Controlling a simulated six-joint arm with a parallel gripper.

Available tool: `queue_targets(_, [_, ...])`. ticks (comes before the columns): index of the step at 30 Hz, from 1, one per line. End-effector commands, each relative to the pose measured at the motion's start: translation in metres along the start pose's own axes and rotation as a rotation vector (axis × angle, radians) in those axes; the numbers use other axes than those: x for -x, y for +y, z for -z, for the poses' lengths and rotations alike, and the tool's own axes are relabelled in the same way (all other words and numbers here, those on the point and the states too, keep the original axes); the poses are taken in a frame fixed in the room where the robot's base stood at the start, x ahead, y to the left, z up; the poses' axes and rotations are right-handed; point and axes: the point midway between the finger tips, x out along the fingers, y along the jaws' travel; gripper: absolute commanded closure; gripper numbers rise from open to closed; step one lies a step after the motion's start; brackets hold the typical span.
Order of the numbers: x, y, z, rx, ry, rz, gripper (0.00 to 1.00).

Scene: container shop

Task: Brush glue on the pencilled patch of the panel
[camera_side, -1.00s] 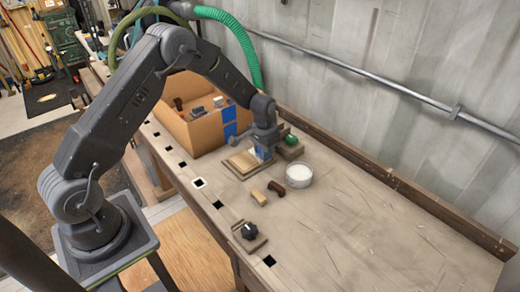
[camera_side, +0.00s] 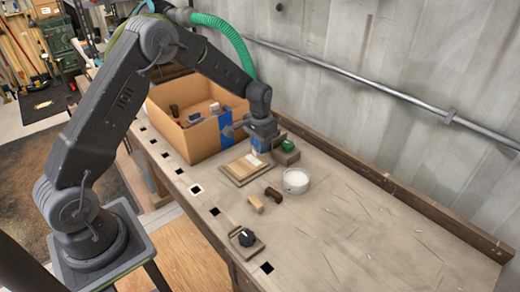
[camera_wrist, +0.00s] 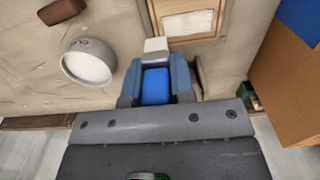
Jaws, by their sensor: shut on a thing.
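My gripper (camera_side: 262,145) is shut on a brush with a blue handle (camera_wrist: 156,87) and a pale tip (camera_wrist: 155,47). It points down just beside the panel (camera_side: 233,174), a light wooden board lying on the bench. A white patch (camera_wrist: 187,23) shows on the panel in the wrist view; the brush tip is near the panel's edge, and I cannot tell whether it touches. A round pot of white glue (camera_side: 296,181) stands to the right of the panel; it also shows in the wrist view (camera_wrist: 89,63).
An open cardboard box (camera_side: 203,136) with several small items stands behind the panel. A dark brown block (camera_side: 273,194) and a tan block (camera_side: 256,203) lie before the pot. A green item (camera_side: 288,146) sits by the gripper. The bench's right side is clear.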

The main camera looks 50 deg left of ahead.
Motion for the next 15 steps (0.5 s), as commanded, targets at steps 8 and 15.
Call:
queue_targets(8, [0.001,0.000,0.000,0.000,0.000,0.000,0.96])
queue_targets(15, [0.013,0.000,0.001,0.000,0.002,0.000,0.96])
